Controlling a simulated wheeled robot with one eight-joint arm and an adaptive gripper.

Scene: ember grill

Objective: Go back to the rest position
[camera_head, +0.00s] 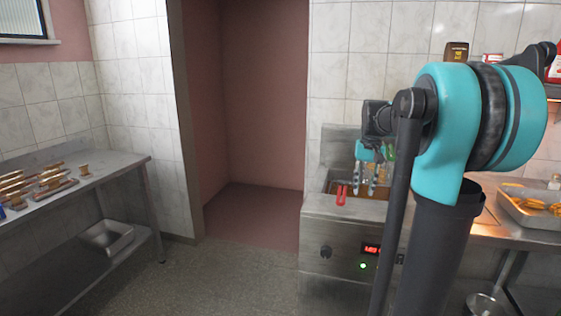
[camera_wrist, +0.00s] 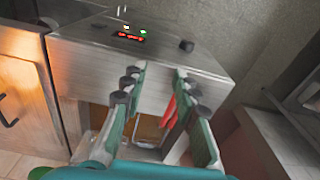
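My gripper (camera_head: 365,190) hangs above the right part of the fryer basin, left of my large teal arm joint. In the wrist view my gripper (camera_wrist: 158,84) has its two teal fingers well apart, with nothing held between them. A red handle (camera_head: 341,194) stands at the front rim of the fryer (camera_head: 330,222), left of the fingers. In the wrist view the red handle (camera_wrist: 170,110) shows between the fingers, close to the right one; I cannot tell how far beyond them it is. My arm hides part of the fryer's right side.
At the right, a tray (camera_head: 535,217) of fries sits on the counter. Bottles stand on a shelf behind my arm. The floor (camera_head: 215,275) between is clear.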

